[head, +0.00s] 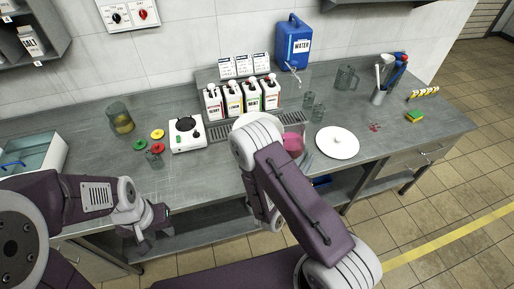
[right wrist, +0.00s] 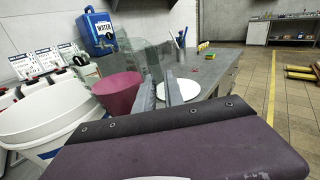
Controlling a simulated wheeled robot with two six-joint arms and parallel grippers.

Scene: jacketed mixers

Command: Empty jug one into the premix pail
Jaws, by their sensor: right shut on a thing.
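My right gripper (right wrist: 162,92) is shut on a clear jug (right wrist: 140,58) holding pink liquid (right wrist: 118,90). The pink also shows beside my right arm in the head view (head: 293,143). A white pail (right wrist: 50,112) with a blue lower part stands just left of the jug in the right wrist view. In the head view my right arm hides most of the pail. The jug looks upright, and I see no stream of liquid. No number shows on it. My left gripper (head: 150,220) is open and empty in front of the counter.
A jug with yellow liquid (head: 121,120) stands at left near a white scale (head: 187,134). Several labelled bottles (head: 234,98) and a blue water container (head: 294,42) stand behind. A white disc (head: 337,142) lies right of the jug. Another clear jug (head: 346,77) stands further back.

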